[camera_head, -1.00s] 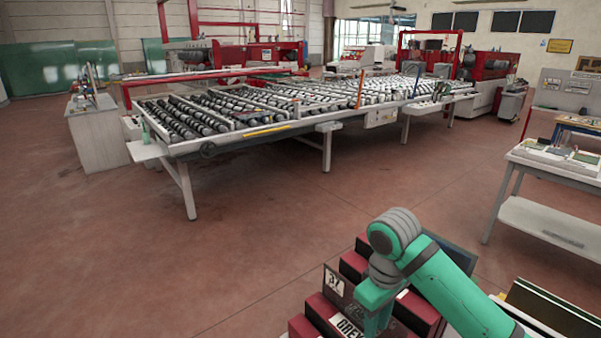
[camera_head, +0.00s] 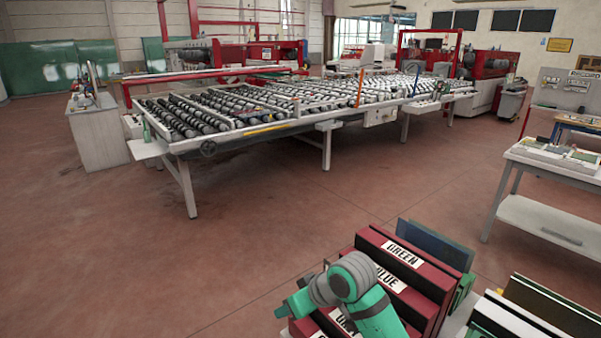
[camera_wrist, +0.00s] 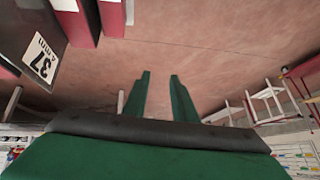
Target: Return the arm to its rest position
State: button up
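My arm (camera_head: 370,305) is green with grey joints and shows at the bottom of the head view, folded in front of the red bins. My gripper (camera_wrist: 160,76) shows in the wrist view as two green fingers. They are apart with nothing between them, and bare reddish floor lies beyond. In the head view, the green end of the arm (camera_head: 284,309) points left, but its fingers are too small there to tell apart.
Red bins with GREEN (camera_head: 403,254) and BLUE (camera_head: 389,279) labels stand close behind and right of my arm. A dark panel labelled 37 (camera_wrist: 42,60) is near in the wrist view. A roller table (camera_head: 270,130) stands farther back. Floor at left is free.

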jog(key=s+a+f+m+t+y, duration=0.1)
jog(key=a+f+m+t+y, duration=0.25)
jog(key=a+m+t, duration=0.75)
jog(key=s+d+f+m+h, duration=0.1)
jog(key=s+d+f+h, duration=0.25)
jog(key=s+f, duration=0.45)
jog(key=s+d+f+m+h, duration=0.15)
jog(key=s+f+h, duration=0.3)
jog(key=s, duration=0.75)
jog(key=s+d+r+n, duration=0.1)
jog(key=s+d, duration=0.3)
jog(key=s, duration=0.6)
jog(key=s+d+r+n+h, duration=0.1)
jog(key=s+d+n, duration=0.3)
jog(key=s, duration=0.6)
jog(key=shift+s+d, duration=0.35)
jog(key=shift+s, duration=0.05)
jog(key=shift+s+d+r+h, duration=0.1)
jog(key=shift+d+h, duration=0.1)
jog(key=shift+h, duration=0.15)
